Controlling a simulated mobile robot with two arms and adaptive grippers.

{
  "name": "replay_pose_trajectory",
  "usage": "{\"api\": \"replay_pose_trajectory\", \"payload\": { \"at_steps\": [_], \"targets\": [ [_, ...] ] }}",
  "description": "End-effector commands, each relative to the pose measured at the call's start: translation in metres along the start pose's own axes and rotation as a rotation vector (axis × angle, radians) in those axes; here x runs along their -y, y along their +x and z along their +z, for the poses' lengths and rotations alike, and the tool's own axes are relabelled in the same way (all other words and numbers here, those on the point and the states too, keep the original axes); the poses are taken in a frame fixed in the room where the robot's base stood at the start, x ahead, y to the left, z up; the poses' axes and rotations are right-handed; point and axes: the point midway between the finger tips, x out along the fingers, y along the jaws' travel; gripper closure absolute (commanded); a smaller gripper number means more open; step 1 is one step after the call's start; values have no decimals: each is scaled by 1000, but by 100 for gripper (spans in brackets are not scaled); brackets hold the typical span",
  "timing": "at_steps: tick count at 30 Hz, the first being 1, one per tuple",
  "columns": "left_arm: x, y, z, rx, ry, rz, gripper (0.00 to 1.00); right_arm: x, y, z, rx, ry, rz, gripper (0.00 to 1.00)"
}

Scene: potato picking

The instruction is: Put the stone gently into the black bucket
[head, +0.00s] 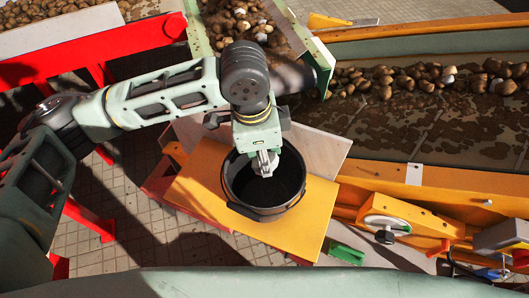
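The black bucket (237,196) stands upright on a yellow board near the middle of the head view. My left gripper (264,168) points down over the bucket's opening, near its back rim. Something pale grey shows at the fingertips, but I cannot tell whether it is a stone or the fingers themselves. The inside of the bucket is dark, and I cannot make out anything lying in it. Pale lumps that may be stones lie among the potatoes, one of them on the right conveyor (449,70). My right gripper is not in view.
The yellow board (205,196) supports the bucket. A conveyor with potatoes and soil (420,125) runs along the right, and a chute of potatoes (240,22) lies behind my arm. A red frame (95,52) stands at the left. A green block (346,254) lies right of the board.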

Motion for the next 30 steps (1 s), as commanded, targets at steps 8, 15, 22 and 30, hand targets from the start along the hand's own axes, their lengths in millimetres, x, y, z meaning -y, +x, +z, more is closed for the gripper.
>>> {"api": "replay_pose_trajectory", "payload": {
  "at_steps": [8, 15, 22, 30],
  "targets": [
    [0, 14, 2, 0, 0, 1, 97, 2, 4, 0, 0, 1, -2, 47],
    [0, 26, 3, -1, 0, 0, 97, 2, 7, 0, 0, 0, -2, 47],
    [0, 38, 5, 0, 0, 0, 97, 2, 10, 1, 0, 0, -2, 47],
    [0, 44, 5, 0, 0, 0, 97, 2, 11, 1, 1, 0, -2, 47]
  ]
}}
